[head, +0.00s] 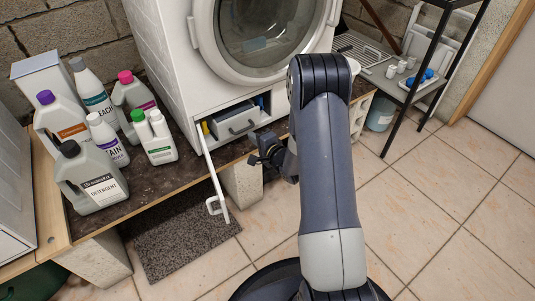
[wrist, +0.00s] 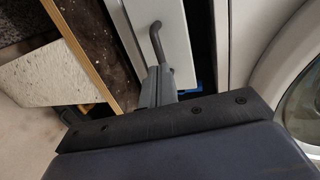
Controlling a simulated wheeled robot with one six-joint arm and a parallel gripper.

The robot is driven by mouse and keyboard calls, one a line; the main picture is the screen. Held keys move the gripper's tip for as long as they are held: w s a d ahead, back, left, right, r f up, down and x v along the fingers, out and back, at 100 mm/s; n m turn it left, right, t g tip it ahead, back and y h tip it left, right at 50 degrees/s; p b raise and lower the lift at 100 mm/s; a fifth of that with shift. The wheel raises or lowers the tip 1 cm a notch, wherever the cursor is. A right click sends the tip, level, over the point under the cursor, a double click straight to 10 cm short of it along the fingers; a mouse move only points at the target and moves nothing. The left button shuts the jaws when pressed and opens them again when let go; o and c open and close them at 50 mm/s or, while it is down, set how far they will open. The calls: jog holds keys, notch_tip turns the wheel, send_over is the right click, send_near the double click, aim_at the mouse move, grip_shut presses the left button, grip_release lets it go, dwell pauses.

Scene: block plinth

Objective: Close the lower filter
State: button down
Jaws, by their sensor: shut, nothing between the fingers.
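The washing machine (head: 175,70) stands on a dark-topped plinth. In its low front opening sits a pale grey filter drawer (head: 228,113) with a dark bar handle (head: 240,126). How far the drawer sticks out is hard to tell. A white flap (head: 212,165) with a loop handle (head: 216,206) hangs swung out at the opening's left side. My gripper (head: 254,150) is shut and empty, just in front of and below the drawer. In the wrist view my gripper (wrist: 157,88) points at the drawer front (wrist: 162,25), close to its bar handle (wrist: 157,42); contact cannot be told.
Several detergent bottles (head: 100,187) stand on the plinth (head: 180,180) at left. A dark mat (head: 185,245) lies on the floor below. A metal rack (head: 415,90) with small items stands at right. The tiled floor (head: 440,200) at right is clear.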

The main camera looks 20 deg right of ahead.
aim_at(239, 122)
jog(key=x, duration=0.3)
jog(key=shift+b, duration=0.35)
jog(key=x, duration=0.3)
jog(key=r+x, duration=0.1)
jog(key=x, duration=0.2)
jog(key=shift+w+r, duration=0.15)
jog(key=shift+w+a, duration=0.2)
jog(key=shift+w, duration=0.15)
jog(key=shift+w+r, duration=0.15)
jog(key=shift+r, duration=0.05)
